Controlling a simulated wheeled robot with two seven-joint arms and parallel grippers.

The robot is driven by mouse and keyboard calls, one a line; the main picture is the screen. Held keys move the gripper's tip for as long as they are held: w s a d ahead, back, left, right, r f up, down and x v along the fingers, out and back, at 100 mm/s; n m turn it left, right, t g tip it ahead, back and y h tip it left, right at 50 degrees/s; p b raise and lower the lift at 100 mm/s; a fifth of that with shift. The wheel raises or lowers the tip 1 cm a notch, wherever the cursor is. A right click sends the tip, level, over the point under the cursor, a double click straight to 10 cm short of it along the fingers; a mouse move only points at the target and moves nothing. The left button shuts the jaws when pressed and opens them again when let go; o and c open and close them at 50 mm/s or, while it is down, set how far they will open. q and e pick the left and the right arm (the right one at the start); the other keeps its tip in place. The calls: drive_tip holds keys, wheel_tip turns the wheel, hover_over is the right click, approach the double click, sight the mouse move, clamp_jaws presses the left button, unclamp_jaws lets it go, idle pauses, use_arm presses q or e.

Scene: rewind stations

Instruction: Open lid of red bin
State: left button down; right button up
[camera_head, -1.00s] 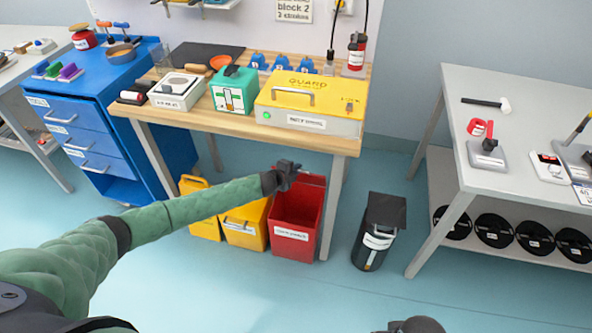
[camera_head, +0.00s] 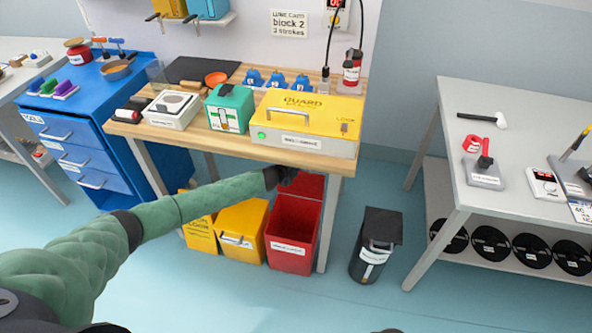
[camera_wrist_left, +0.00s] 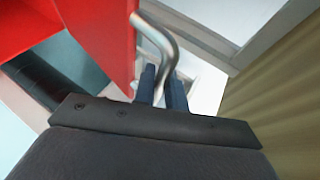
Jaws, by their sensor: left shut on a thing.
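The red bin (camera_head: 290,240) stands on the floor under the front edge of the wooden bench. Its lid (camera_head: 305,186) is raised and tilted back, and the bin's inside shows. My left gripper (camera_head: 282,176) is at the lid's upper left, just below the bench front. In the left wrist view the gripper (camera_wrist_left: 162,88) is shut on a bent metal handle (camera_wrist_left: 155,40), next to the red lid (camera_wrist_left: 105,35). My right gripper cannot be made out; only a small dark shape shows at the bottom edge of the head view.
Yellow bins (camera_head: 240,230) stand left of the red bin. A black bin (camera_head: 376,245) stands to its right, with floor between. The wooden bench (camera_head: 200,137) is close above my left gripper. A grey table (camera_head: 455,190) is at the right.

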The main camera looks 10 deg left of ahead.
use_arm(q)
drive_tip(key=shift+w+r, duration=0.25)
drive_tip(key=shift+w, duration=0.8)
use_arm(e)
drive_tip(key=shift+w+f, duration=0.15)
drive_tip(key=shift+f, duration=0.55)
use_arm(q)
drive_tip(key=c, duration=1.5)
unclamp_jaws()
drive_tip(key=shift+o, duration=0.2)
use_arm(e)
drive_tip(key=shift+r, duration=0.1)
